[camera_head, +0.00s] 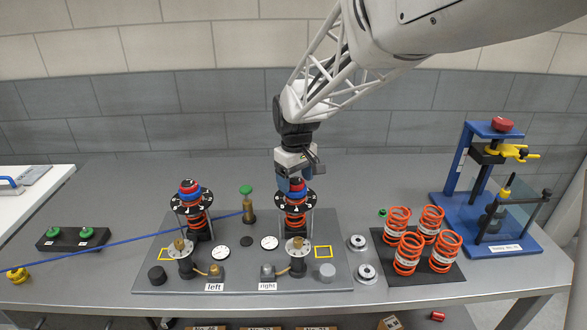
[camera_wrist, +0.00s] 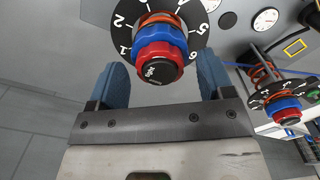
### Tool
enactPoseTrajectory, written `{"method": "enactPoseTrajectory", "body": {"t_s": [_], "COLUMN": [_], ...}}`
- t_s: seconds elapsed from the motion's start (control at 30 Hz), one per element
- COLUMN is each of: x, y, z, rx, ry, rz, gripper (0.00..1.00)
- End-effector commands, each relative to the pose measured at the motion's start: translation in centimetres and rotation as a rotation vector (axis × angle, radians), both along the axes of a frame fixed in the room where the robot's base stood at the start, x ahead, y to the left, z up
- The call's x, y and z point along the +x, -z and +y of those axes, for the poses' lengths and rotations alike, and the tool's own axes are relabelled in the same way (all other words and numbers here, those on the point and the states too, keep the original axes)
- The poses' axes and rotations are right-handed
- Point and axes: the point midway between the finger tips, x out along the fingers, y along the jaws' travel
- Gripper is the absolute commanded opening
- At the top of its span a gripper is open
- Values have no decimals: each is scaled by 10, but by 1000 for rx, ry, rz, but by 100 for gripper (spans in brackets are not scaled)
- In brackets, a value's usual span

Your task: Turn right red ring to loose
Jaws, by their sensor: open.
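The right red ring (camera_wrist: 158,50) sits on top of a blue ring (camera_wrist: 162,36), above a black numbered dial (camera_wrist: 128,14). Its black cap carries the word "right" in the wrist view. In the head view the same red ring (camera_head: 297,182) is partly hidden beneath my gripper (camera_head: 293,183). My gripper, also in the wrist view (camera_wrist: 162,72), is open and empty. Its blue fingers lie one to each side of the red ring in that picture, with gaps visible. I cannot tell whether the fingertips are level with the ring.
A similar left unit with a red ring (camera_head: 189,185) and black dial (camera_head: 191,203) stands to the left on the grey plate (camera_head: 240,281). A green-topped post (camera_head: 247,204) stands between them. Orange springs (camera_head: 407,252) and a blue press frame (camera_head: 455,190) are at right.

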Motion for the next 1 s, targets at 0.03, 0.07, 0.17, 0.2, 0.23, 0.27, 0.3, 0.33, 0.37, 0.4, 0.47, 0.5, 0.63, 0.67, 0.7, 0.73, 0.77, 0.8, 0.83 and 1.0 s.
{"method": "enactPoseTrajectory", "body": {"t_s": [0.03,0.07,0.17,0.2,0.23,0.27,0.3,0.33,0.37,0.4,0.47,0.5,0.63,0.67,0.7,0.73,0.77,0.8,0.83,1.0], "x": [0,0,0,0,0,0,0,0,0,0,1,0,0,0,0,0,0,0,0,0], "y": [-2,-3,-10,-13,-16,-19,-24,-27,-31,-36,-45,-50,-65,-67,-70,-72,-74,-75,-76,-78], "z": [0,0,0,0,0,0,0,0,0,0,0,0,0,0,0,0,0,0,0,0], "rx": [1,1,1,1,0,0,0,0,1,0,0,0,0,0,0,0,0,0,0,1], "ry": [0,0,0,0,0,0,0,0,0,0,0,0,0,0,0,0,0,0,0,0], "rz": [-1,-1,-1,-1,-1,-2,-2,-1,-1,-1,-2,-2,-2,-2,-1,-1,-1,-1,-1,-1], "gripper": [74,74,74,74,74,74,74,74,74,74,74,74,74,74,74,74,74,74,74,74]}}
